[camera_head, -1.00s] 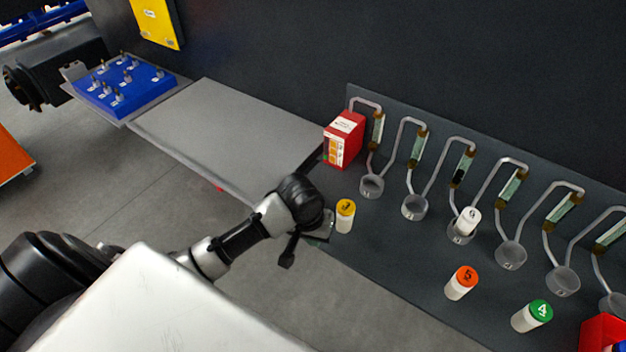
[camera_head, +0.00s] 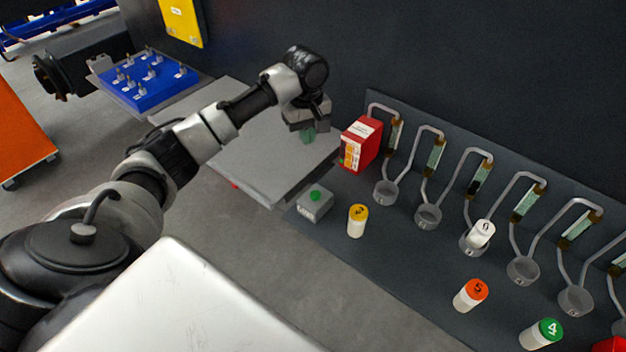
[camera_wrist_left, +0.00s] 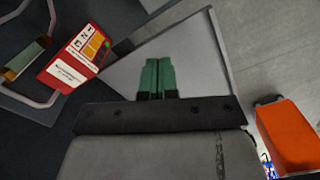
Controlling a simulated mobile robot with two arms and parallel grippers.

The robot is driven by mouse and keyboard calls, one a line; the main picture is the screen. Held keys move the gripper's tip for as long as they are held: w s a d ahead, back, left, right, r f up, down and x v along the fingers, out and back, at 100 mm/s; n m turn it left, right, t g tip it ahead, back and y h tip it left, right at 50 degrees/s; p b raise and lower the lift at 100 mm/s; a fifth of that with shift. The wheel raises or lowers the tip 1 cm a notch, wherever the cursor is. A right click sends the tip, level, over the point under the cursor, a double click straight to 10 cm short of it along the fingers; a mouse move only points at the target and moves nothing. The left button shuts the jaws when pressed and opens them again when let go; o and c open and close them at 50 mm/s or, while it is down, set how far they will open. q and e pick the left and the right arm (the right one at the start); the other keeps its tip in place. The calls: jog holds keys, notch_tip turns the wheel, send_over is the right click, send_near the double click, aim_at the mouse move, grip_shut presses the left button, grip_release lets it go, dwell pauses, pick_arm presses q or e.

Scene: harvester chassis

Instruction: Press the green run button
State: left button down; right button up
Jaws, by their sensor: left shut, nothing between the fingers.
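The green run button (camera_head: 315,195) sits on top of a small grey box (camera_head: 314,207) at the near left corner of the dark bench, beside a yellow-capped vial (camera_head: 357,221). My left gripper (camera_head: 308,136) is above the light grey plate (camera_head: 262,165), up and behind the button box, apart from it. Its green fingertips are shut together and empty, as the left wrist view also shows (camera_wrist_left: 157,76). The button is not visible in the left wrist view. My right gripper is not in view.
A red box (camera_head: 361,143) stands right of my left gripper. Looped tubes with clear cups (camera_head: 428,213) line the bench's back. An orange-capped vial (camera_head: 471,295) and a green-capped vial (camera_head: 541,333) stand nearer. A blue rack (camera_head: 150,82) is at far left.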

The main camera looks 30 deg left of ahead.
pick_arm(q)
jog(key=p, duration=0.1)
send_near(315, 195)
jog(key=w+a+f, duration=0.3)
jog(key=a+f, duration=0.1)
jog(key=f, duration=0.1)
jog(key=s+d+f+p, duration=0.1)
jog(key=shift+d+f, duration=0.25)
jog(key=shift+f, duration=0.05)
jog(key=shift+s+d+f, duration=0.15)
jog(key=shift+d+f, duration=0.1)
jog(key=shift+f, duration=0.15)
